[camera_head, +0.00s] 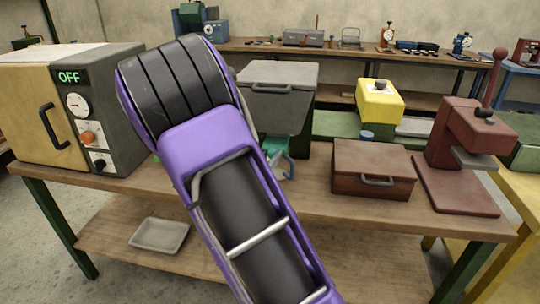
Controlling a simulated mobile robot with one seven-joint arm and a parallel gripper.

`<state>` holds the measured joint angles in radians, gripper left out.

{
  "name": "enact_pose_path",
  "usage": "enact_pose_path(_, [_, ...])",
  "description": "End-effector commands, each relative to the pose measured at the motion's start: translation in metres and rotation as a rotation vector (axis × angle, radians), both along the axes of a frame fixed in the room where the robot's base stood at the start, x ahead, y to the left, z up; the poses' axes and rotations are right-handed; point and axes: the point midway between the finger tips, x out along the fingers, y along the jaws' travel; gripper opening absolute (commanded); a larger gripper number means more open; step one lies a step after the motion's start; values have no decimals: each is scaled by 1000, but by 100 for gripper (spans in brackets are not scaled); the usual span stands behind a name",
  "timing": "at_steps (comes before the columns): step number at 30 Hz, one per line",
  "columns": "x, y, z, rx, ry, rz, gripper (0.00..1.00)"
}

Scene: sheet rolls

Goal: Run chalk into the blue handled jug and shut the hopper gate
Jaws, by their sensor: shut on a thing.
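My purple and black arm fills the middle of the view and hides much of the bench behind it. My gripper is hidden behind the arm, so its jaws and what they hold do not show. A grey bin with a sloped front and a handle (278,76), which may be the hopper, stands behind the arm. Its lower part and any gate are mostly covered. No chalk can be made out.
A yellow and grey oven-like box reading OFF (110,105) stands left on the wooden bench (320,205). A brown box (372,170) and a dark red press (462,160) stand right. A grey tray (160,234) lies on the lower shelf. A yellow-topped item (380,98) stands behind.

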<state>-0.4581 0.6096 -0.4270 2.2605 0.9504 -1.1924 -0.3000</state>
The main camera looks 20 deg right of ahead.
Motion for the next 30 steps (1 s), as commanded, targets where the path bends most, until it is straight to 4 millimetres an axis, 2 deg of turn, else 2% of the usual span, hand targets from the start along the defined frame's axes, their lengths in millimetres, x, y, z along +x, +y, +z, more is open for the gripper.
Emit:
enact_pose_path(1, [0,-1,-1,1,1,-1,40])
enact_pose_path(3, [0,0,-1,1,1,-1,51])
enact_pose_path(12, [0,1,0,1,1,0,51])
enact_pose_path(16, [-7,8,0,2,2,2,51])
enact_pose_path(20, [-24,25,0,1,3,5,51])
enact_pose_path(30, [-82,85,1,0,3,6,51])
